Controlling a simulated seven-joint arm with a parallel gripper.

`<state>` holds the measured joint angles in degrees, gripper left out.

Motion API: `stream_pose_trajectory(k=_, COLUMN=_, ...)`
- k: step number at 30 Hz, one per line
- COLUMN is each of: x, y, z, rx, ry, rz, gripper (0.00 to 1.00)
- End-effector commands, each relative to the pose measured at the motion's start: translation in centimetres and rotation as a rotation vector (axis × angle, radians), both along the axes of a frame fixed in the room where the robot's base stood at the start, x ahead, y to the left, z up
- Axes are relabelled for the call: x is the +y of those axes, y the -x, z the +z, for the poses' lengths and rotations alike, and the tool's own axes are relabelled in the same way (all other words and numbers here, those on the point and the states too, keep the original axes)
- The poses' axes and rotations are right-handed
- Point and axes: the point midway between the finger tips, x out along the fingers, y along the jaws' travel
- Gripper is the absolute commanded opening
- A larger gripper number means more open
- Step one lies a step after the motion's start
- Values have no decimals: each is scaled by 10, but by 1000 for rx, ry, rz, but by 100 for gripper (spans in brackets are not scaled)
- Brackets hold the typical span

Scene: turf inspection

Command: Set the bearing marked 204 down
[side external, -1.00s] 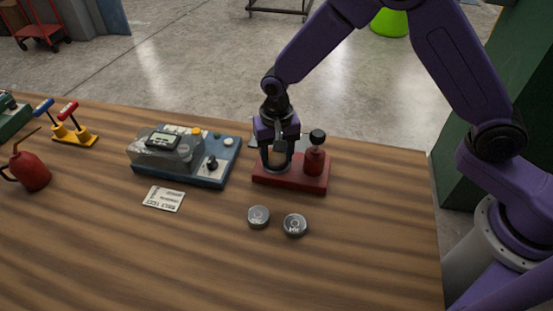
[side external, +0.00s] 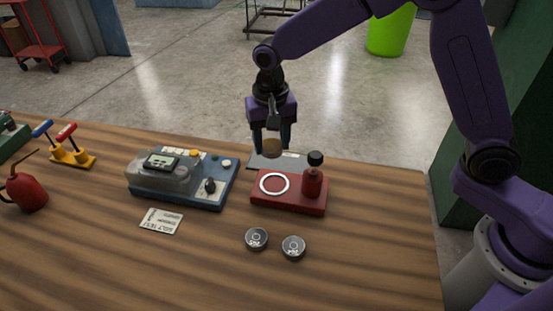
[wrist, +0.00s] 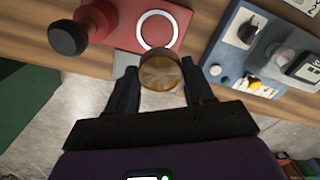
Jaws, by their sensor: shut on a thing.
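My gripper (side external: 271,148) is shut on a round, brown-topped thing (side external: 272,147), held in the air behind and above the red base. The wrist view shows its round brown top (wrist: 161,71) between my fingers (wrist: 160,82); no marking on it can be read. Two small grey bearings (side external: 256,238) (side external: 293,247) lie side by side on the table in front of the red base. They carry marks on top, too small to read surely, so I cannot tell which is 204. The red base (side external: 290,205) has an empty white ring (side external: 274,184) on its top.
A red bottle-like post with a black knob (side external: 315,159) stands on the base's right side. A grey plate (side external: 292,160) lies behind it. A blue tester (side external: 180,185), a paper card (side external: 161,221), a yellow stand (side external: 73,157) and a red oil can (side external: 27,192) are left. The front table is clear.

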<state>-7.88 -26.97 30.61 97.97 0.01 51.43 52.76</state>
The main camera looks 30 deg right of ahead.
Motion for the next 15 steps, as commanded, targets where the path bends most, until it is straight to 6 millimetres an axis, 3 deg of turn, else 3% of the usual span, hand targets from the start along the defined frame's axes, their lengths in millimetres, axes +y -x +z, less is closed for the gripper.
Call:
stream_pose_trajectory(k=9, x=-24, y=-72, z=-13, rx=-1, ry=0, rz=-5, gripper=9)
stream_pose_trajectory(k=15, x=-36, y=-94, z=-20, rx=-1, ry=0, rz=-2, gripper=9)
